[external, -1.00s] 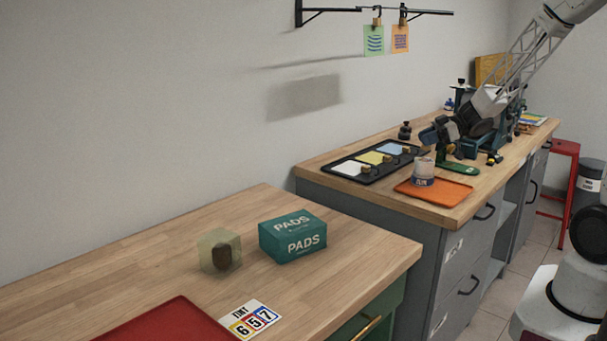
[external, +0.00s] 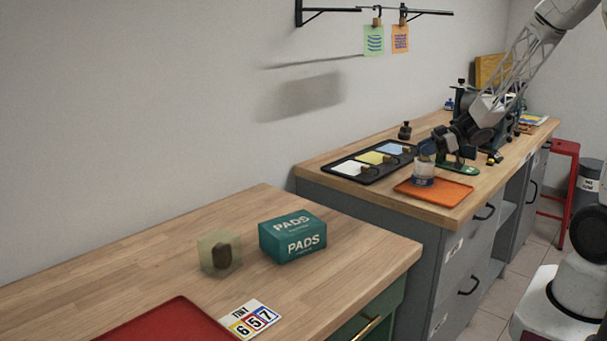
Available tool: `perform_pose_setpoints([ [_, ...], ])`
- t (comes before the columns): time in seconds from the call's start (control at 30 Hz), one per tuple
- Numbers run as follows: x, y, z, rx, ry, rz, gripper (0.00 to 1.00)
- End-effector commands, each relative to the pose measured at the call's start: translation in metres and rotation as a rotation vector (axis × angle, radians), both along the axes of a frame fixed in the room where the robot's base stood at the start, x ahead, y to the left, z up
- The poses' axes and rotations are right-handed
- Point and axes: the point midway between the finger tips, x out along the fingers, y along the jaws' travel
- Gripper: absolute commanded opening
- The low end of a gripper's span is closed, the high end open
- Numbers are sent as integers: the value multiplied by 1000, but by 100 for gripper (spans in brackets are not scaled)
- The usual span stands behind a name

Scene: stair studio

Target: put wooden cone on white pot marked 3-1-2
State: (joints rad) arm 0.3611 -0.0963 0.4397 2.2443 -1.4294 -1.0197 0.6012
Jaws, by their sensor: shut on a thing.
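A small white pot (external: 423,175) with a dark band stands upright on an orange tray (external: 450,192) on the far bench. Its marking is too small to read. My gripper (external: 431,150) is low over the far bench, just above and behind the pot's rim from this view. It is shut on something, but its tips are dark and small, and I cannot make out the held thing. I cannot tell whether it touches the pot. I cannot clearly identify a wooden cone anywhere.
A black tray (external: 340,175) with white, yellow and blue panels and small brown pieces lies left of the pot. A dark bottle (external: 405,131) stands behind it. The near bench holds a PADS box (external: 293,236), a translucent block (external: 220,252), a red tray (external: 165,325) and a 6-5-7 card (external: 250,319).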

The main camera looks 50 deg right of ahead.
Motion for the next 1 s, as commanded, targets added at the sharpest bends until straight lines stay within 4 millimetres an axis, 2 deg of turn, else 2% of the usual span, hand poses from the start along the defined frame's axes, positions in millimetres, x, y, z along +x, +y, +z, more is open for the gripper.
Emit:
perform_pose_setpoints([
  [0.07, 0, 0, -2, 0, 0, 0, 5],
  [0.1, 0, 0, -2, 0, 0, 0, 31],
  [0.23, 0, 0, -2, 0, 0, 0, 51],
  [0.67, 0, 0, 1, 0, 0, 0, 52],
  [1.0, -14, -15, 10, 0, -2, -1, 52],
])
